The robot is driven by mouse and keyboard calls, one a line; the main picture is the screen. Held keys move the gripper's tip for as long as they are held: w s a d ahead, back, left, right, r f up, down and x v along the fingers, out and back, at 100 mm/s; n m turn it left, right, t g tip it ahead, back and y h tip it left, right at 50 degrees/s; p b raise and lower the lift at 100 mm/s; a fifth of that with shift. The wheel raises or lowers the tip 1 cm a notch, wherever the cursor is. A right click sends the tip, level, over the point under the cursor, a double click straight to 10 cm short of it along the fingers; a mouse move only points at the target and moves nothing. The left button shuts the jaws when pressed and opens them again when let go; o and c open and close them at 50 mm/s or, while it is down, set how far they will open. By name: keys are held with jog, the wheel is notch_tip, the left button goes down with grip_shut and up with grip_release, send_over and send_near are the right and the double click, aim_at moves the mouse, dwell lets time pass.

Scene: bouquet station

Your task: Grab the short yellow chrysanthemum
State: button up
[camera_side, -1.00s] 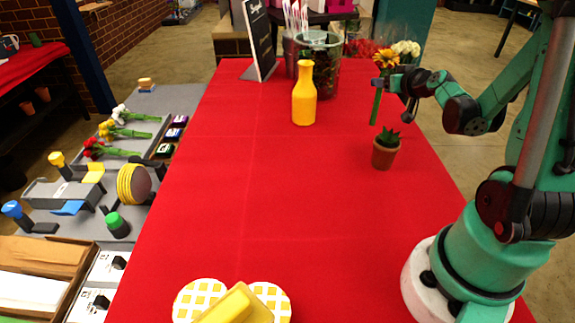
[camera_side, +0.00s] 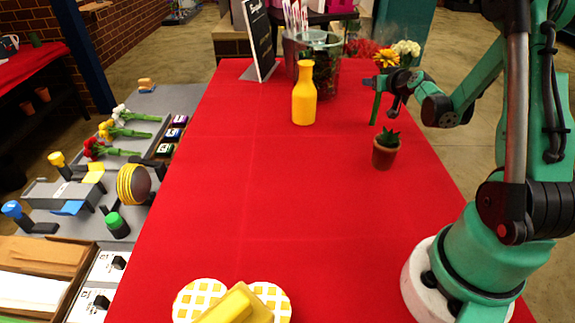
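A yellow-orange flower (camera_side: 386,57) with a dark centre shows at the table's far right. A green stem (camera_side: 376,108) runs below it. My gripper (camera_side: 371,83) is at the upper part of this stem, just below the flower head, overlapping it in the picture. The fingers are small and dark, and I cannot tell whether they are closed on the stem. I cannot tell whether the stem's lower end touches the table. Other yellow flowers (camera_side: 108,130) lie with green stems on the grey surface at left.
A potted succulent (camera_side: 385,153) stands just in front of the stem. A yellow bottle (camera_side: 304,95) and a clear vase (camera_side: 320,68) stand to the left. White flowers (camera_side: 407,48) and red flowers (camera_side: 362,48) are behind. The middle of the red table (camera_side: 270,200) is clear.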

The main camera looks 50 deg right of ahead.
grip_shut()
jog(key=shift+r, duration=0.1)
